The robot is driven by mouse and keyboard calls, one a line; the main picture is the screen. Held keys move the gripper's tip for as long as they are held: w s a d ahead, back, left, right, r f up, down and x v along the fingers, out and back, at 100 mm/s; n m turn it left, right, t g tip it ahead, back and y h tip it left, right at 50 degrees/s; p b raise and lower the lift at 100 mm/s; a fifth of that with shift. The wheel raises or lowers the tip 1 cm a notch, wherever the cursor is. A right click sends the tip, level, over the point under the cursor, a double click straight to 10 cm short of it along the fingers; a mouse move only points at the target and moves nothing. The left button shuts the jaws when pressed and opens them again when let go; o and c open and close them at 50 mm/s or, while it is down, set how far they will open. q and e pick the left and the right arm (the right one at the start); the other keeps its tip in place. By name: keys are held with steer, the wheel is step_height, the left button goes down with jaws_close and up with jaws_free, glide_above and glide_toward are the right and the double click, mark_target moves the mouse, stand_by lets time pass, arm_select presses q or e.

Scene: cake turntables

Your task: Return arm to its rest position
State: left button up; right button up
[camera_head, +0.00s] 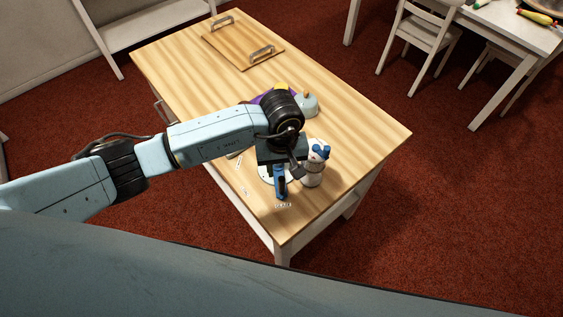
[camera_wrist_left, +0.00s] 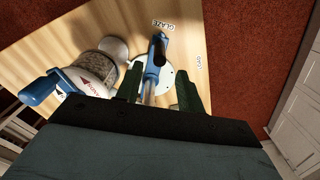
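My left arm (camera_head: 215,137) reaches in from the left over the wooden table. My left gripper (camera_head: 287,175) points down above the table's near part. In the left wrist view its two dark fingers (camera_wrist_left: 158,90) stand apart. A blue lever with a black tip (camera_wrist_left: 157,52) shows between and beyond them, over a white round plate (camera_wrist_left: 168,84). I cannot tell whether the fingers touch the lever. A white and blue device with a grey, speckled body (camera_wrist_left: 103,72) stands beside the gripper; in the head view it is just right of it (camera_head: 313,172). My right arm is not in view.
The wooden table (camera_head: 360,128) carries a board with two metal handles (camera_head: 238,42) at the far end. A grey pot-like object (camera_head: 307,103) and a purple item (camera_head: 257,99) sit behind the gripper. Small labels lie near the front. The table's right side is clear.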

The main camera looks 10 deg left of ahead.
mark_target(282, 178)
arm_select(q)
step_height(282, 178, down, 5)
steer(key=b, duration=0.2)
steer(key=shift+r+b, duration=0.2)
steer(key=shift+b, duration=0.1)
steer(key=shift+r, duration=0.1)
steer(key=c, duration=0.8)
steer(key=shift+a, duration=0.1)
steer(key=a, duration=0.2)
steer(key=shift+s+a+p, duration=0.2)
steer(key=shift+a+p, duration=0.15)
steer(key=shift+p, duration=0.05)
steer(key=shift+a, duration=0.1)
steer(key=a, duration=0.2)
steer(key=shift+w+a, duration=0.2)
steer(key=shift+a, duration=0.2)
